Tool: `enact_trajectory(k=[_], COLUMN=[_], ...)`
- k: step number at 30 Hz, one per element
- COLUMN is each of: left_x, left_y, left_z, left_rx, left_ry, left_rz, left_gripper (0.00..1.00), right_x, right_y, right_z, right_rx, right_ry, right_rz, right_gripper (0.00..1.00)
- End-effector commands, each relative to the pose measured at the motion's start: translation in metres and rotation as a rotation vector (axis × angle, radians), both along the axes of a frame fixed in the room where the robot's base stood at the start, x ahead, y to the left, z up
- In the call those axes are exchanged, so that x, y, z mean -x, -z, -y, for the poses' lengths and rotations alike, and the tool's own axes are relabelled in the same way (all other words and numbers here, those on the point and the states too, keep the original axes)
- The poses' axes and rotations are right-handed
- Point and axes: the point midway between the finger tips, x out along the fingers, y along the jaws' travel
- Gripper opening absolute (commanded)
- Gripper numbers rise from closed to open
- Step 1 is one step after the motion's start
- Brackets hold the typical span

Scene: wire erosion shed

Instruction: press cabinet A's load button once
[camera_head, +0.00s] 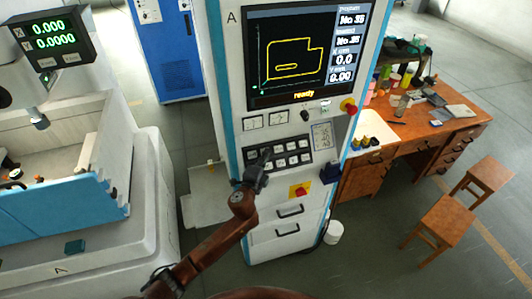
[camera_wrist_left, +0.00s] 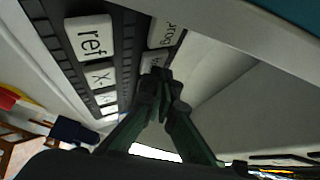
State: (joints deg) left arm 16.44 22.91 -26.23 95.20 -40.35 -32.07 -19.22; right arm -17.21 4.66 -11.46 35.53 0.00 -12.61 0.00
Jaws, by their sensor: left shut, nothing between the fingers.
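Cabinet A (camera_head: 228,60), white with blue edges, stands in the middle of the head view. Its keypad (camera_head: 305,158), a dark panel with two rows of white keys, sits below the screen. My left gripper (camera_head: 264,156) is shut and empty at the keypad's left part, covering some keys. In the left wrist view its closed fingertips (camera_wrist_left: 160,78) are at the lower end of a white key (camera_wrist_left: 164,34), whose lettering looks like "load" but is partly cut off. A "ref" key (camera_wrist_left: 90,38) lies beside it. I cannot tell whether the fingertips touch the key. My right gripper is out of view.
The screen (camera_head: 290,60) reads "ready". A machine (camera_head: 100,240) stands left. A wooden desk (camera_head: 420,140) and stools (camera_head: 440,222) stand right.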

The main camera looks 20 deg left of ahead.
Motion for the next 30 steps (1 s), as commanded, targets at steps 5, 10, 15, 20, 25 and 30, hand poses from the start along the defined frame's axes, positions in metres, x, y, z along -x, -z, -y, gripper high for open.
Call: enact_trajectory(k=[5,10,15,20,25,30], left_x=[0.0,0.001,0.007,0.011,0.011,0.012], left_y=[0.0,-0.001,-0.006,-0.01,-0.009,-0.01], left_z=[0.0,0.0,0.004,0.006,0.007,0.007], left_rx=[0.0,0.0,0.0,0.0,-0.001,0.0], left_ry=[-0.001,-0.001,-0.002,-0.001,-0.001,-0.001], left_rz=[0.0,-0.001,-0.002,0.0,0.0,-0.001], left_gripper=[0.0,0.0,0.0,0.0,0.0,0.0], right_x=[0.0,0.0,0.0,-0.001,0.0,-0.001], right_y=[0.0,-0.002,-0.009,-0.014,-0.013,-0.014], right_z=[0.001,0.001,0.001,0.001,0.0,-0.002], right_rx=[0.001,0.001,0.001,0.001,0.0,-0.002], right_ry=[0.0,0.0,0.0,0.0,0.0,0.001], right_rz=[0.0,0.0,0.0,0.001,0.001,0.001], right_gripper=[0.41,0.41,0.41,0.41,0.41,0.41])
